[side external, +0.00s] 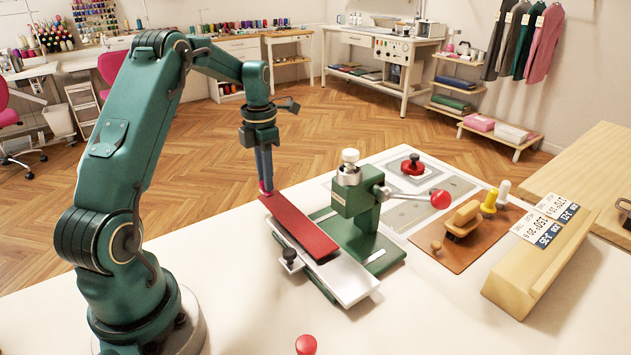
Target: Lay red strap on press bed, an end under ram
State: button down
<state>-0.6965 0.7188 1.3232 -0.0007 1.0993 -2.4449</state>
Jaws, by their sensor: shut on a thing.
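The red strap (300,228) is a long flat piece lying lengthwise over the pale press bed (345,280). Its near end is by the green press head, above the bed; I cannot tell whether it touches the bed or is under the ram. My gripper (265,187) points down and is shut on the strap's far left end. The green press (355,192) has a white knob on top and a lever with a red ball (441,199). The underside of the ram is hidden. A black clamp knob (289,255) sits at the bed's left side.
A brown mat (462,258) with a wooden-handled tool and several small pieces lies right of the press. A wooden block (540,262) with labels stands farther right. A red knob (306,344) is at the front edge. A red-handled piece (413,166) lies behind.

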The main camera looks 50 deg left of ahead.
jog(key=shift+f, duration=0.45)
jog(key=c, duration=0.7)
grip_release()
jog(key=shift+r, duration=2.55)
